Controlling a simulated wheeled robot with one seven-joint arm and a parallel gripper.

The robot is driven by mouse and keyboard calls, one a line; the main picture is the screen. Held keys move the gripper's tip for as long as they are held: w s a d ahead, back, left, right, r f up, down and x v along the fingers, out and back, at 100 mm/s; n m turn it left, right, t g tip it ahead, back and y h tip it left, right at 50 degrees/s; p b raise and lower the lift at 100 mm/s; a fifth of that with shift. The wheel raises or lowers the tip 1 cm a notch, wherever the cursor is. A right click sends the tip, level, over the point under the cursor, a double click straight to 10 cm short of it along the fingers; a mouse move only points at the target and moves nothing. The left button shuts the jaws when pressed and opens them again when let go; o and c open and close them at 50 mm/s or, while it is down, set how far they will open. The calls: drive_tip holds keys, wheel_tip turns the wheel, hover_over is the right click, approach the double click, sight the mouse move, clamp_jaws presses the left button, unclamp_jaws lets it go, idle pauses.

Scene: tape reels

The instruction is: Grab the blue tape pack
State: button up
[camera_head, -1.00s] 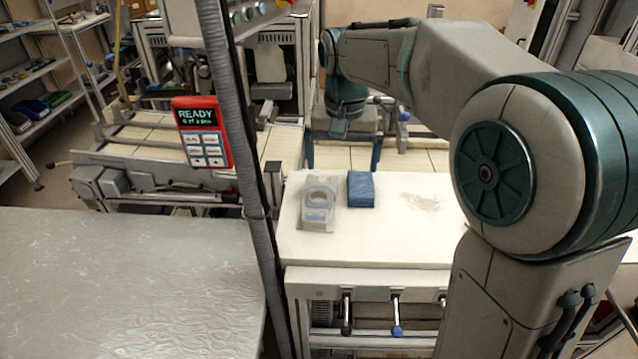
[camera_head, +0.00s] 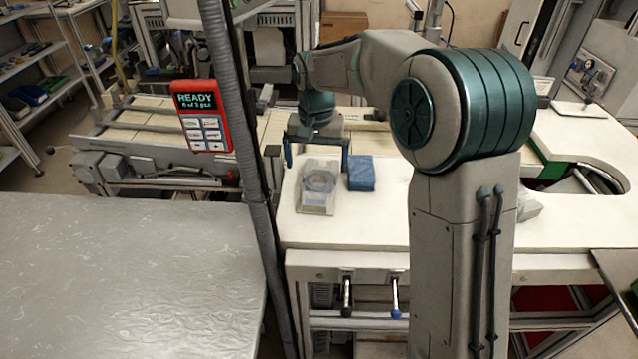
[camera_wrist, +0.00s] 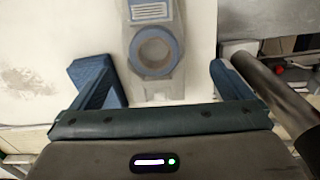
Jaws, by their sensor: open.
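The blue pack is just right of and nearer than the right finger in the head view. Contact between them cannot be told.
A grey post with a red READY panel (camera_head: 204,116) stands left of the table (camera_head: 350,230). A grey metal bench (camera_head: 120,270) is at front left.

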sight(319, 179)
drive_tip(key=f, duration=0.5)
drive_tip(key=shift+d+f+p, duration=0.1)
drive_tip(key=shift+d+p, duration=0.25)
drive_tip(key=shift+p, duration=0.05)
drive_tip(key=shift+s, duration=0.1)
drive_tip(key=shift+c, duration=0.2)
drive_tip(key=c, duration=1.1)
